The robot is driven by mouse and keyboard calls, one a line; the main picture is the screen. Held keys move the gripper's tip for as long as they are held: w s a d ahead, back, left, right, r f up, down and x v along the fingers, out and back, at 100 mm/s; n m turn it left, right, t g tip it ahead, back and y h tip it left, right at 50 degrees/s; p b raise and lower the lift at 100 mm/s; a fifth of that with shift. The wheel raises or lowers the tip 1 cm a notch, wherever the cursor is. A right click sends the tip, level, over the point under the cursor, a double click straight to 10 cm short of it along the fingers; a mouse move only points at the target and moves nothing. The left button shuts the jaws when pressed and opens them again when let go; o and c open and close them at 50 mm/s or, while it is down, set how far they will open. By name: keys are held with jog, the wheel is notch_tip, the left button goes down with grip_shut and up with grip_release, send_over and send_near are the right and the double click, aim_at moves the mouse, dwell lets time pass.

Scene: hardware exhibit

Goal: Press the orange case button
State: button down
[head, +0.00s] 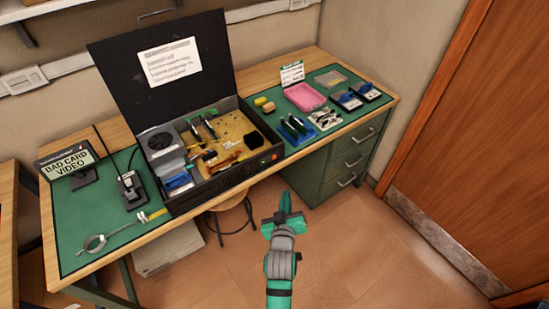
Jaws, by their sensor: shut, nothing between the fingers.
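An open black case (225,180) stands on the workbench, its lid raised at the back. A small orange button (273,156) shows at the right end of the case's front face. My gripper (285,197) is shut and empty. It is in front of the bench, below the button in the picture and apart from the case. Its fingers point up the picture, towards the bench. The button is not hidden by my arm.
The workbench (85,232) has green mats. A display sign (70,165) stands left; a pink tray (305,97) and small tools lie right. A green drawer cabinet (345,160) and a stool (229,202) are below. Open floor lies to the right.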

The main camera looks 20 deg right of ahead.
aim_at(274, 157)
jog(key=shift+h, duration=0.4)
jog(key=w+d+r, duration=0.1)
jog(key=d, duration=0.1)
jog(key=w+d+r, duration=0.1)
jog(key=w+d, duration=0.1)
jog(key=shift+w+r, duration=0.2)
jog(key=shift+w, duration=0.05)
jog(key=shift+w+a, duration=0.55)
jog(key=shift+w, duration=0.85)
jog(key=shift+w+a, duration=0.5)
jog(key=shift+w, duration=0.85)
jog(key=shift+w+a, duration=0.55)
jog(key=shift+w, duration=0.85)
jog(key=shift+w, duration=0.1)
jog(key=shift+w+a, duration=0.1)
jog(key=shift+w, duration=0.2)
jog(key=shift+w+a, duration=0.15)
jog(key=shift+w, duration=0.25)
jog(key=shift+s, duration=0.1)
jog(key=shift+s+d, duration=0.25)
jog(key=shift+s, duration=0.5)
